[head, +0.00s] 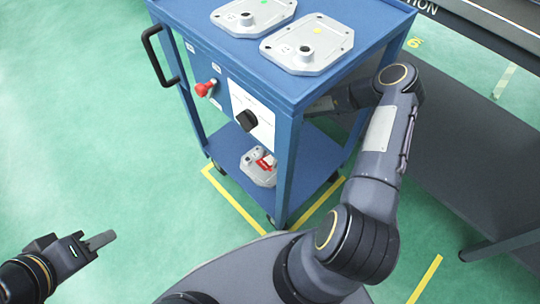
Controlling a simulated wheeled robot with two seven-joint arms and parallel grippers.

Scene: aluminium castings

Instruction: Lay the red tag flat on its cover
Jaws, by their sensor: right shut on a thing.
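A small red tag (267,163) with a white part is on a grey cast cover (254,176) on the lower shelf of the blue cart. It is too small to tell whether the tag lies flat or tilted. My right arm reaches in under the cart's top from the right. Its far end passes behind the cart's leg and front panel, so my right gripper and anything in it are hidden. My left gripper (109,240) is at the lower left, over the green floor, well away from the cart. Its fingers show as one grey bar, with no gap visible.
The blue cart (355,70) carries two grey cast covers (307,44) (254,14) on top. Its front has a red button (204,88), a black knob (246,120) and a black handle (160,55). A dark bench (470,150) stands at right. The floor at left is clear.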

